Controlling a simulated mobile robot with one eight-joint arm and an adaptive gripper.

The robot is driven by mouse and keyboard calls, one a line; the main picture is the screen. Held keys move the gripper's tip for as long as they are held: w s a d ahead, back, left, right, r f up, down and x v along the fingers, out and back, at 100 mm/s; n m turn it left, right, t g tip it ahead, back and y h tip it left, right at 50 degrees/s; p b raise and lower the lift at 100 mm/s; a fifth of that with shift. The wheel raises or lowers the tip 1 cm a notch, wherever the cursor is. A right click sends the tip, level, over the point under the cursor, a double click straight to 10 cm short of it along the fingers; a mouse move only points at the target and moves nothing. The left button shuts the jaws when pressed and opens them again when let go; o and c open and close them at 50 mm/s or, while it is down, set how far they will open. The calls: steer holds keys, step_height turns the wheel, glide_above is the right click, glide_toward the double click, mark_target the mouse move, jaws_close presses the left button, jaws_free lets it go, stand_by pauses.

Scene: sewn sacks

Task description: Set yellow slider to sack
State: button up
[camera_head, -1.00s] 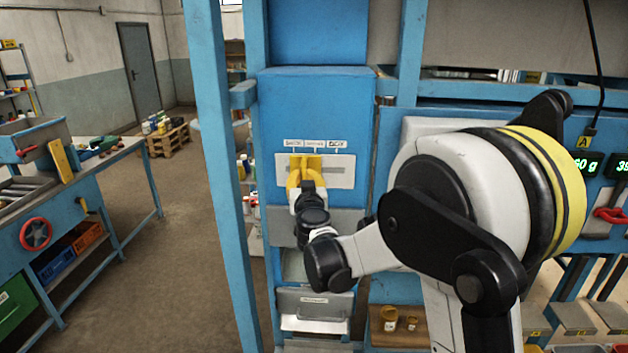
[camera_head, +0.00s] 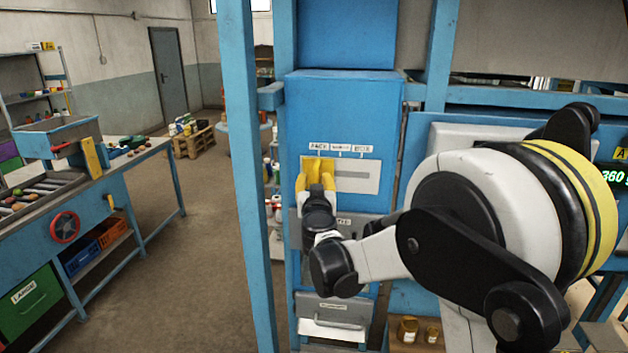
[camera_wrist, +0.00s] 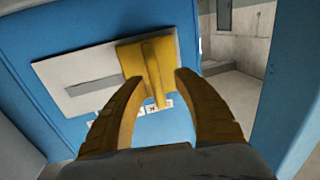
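The yellow slider (camera_head: 318,163) sits at the left end of a grey slotted plate (camera_head: 358,186) on a blue cabinet. It stands under the label that appears to read SACK (camera_head: 318,147). The BOX label (camera_head: 362,149) is at the right end. In the wrist view the slider (camera_wrist: 132,61) has a raised handle and covers the right end of the plate (camera_wrist: 80,72). My gripper (camera_head: 315,181) is at the slider. In the wrist view its yellow fingers (camera_wrist: 161,77) are apart, one on each side of the handle, with a gap on the right.
A blue post (camera_head: 248,190) stands left of the cabinet. A drawer (camera_head: 335,310) is low on the cabinet. A workbench (camera_head: 100,215) with trays stands at the left, with open floor (camera_head: 195,265) between. Jars (camera_head: 408,329) stand at the lower right.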

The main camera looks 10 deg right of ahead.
steer(key=s+a, duration=0.1)
steer(key=s, duration=1)
steer(key=shift+s+a, duration=0.25)
steer(key=shift+a, duration=0.05)
steer(key=s+d+f+m+g+h+b, duration=0.25)
steer(key=s+d+f+g+b, duration=0.25)
steer(key=s+d+f+b, duration=0.75)
steer(key=s+a+f+n+g+y+b, duration=0.2)
steer(key=s+f+b, duration=0.3)
steer(key=s+f, duration=0.4)
steer(key=s+a+f+n+g+y+b, duration=0.2)
steer(key=s+f+b, duration=0.3)
steer(key=s+f, duration=0.5)
steer(key=shift+s+a+f+g+y, duration=0.25)
steer(key=shift+a+f+g+y, duration=0.15)
steer(key=shift+g, duration=0.5)
steer(key=shift+d, duration=0.1)
